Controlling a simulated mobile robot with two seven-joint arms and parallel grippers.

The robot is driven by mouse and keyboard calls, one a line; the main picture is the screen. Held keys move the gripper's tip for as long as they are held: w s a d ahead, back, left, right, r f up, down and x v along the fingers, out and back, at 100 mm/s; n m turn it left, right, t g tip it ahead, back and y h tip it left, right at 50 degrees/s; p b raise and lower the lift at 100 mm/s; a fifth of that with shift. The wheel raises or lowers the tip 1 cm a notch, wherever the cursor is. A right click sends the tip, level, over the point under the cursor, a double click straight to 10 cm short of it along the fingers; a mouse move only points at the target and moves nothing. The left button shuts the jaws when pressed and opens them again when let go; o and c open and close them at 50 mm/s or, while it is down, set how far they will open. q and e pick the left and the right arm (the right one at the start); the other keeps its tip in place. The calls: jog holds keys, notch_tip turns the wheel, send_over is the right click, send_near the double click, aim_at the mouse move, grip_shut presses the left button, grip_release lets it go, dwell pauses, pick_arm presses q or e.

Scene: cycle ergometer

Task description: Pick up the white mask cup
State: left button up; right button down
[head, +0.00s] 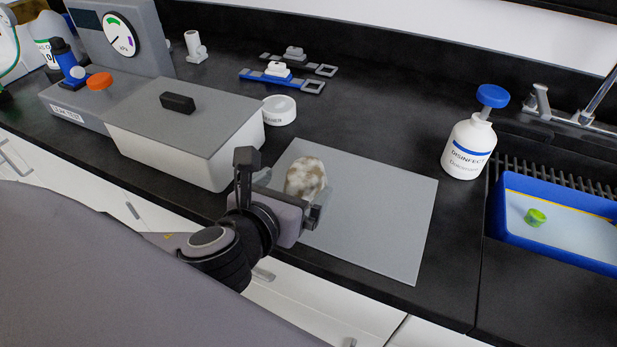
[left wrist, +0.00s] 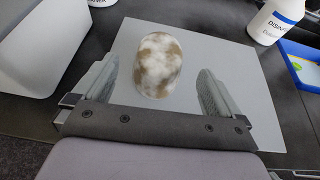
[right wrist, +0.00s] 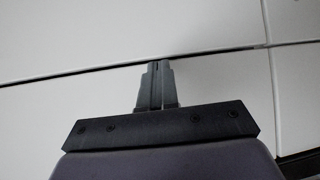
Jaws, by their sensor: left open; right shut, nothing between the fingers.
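The mask cup (head: 306,178) is a rounded white piece with brown blotches. It rests on the grey mat (head: 385,215) on the dark counter. My left gripper (head: 288,199) is open and just in front of the cup, partly covering its lower left edge in the head view. In the left wrist view the cup (left wrist: 157,65) lies ahead of and between the two spread fingers (left wrist: 157,88), with a gap to each side; I see no contact. My right gripper (right wrist: 155,84) is shut and empty, facing white cabinet fronts, and is outside the head view.
A grey lidded box (head: 190,135) stands close left of the mat. A small white jar (head: 279,110) stands behind the box.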

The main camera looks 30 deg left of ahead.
aim_at(305, 174)
pick_arm(q)
jog(key=shift+b+x, duration=0.35)
jog(key=shift+x, duration=2.65)
jog(key=shift+r, duration=0.1)
jog(key=c, duration=1.1)
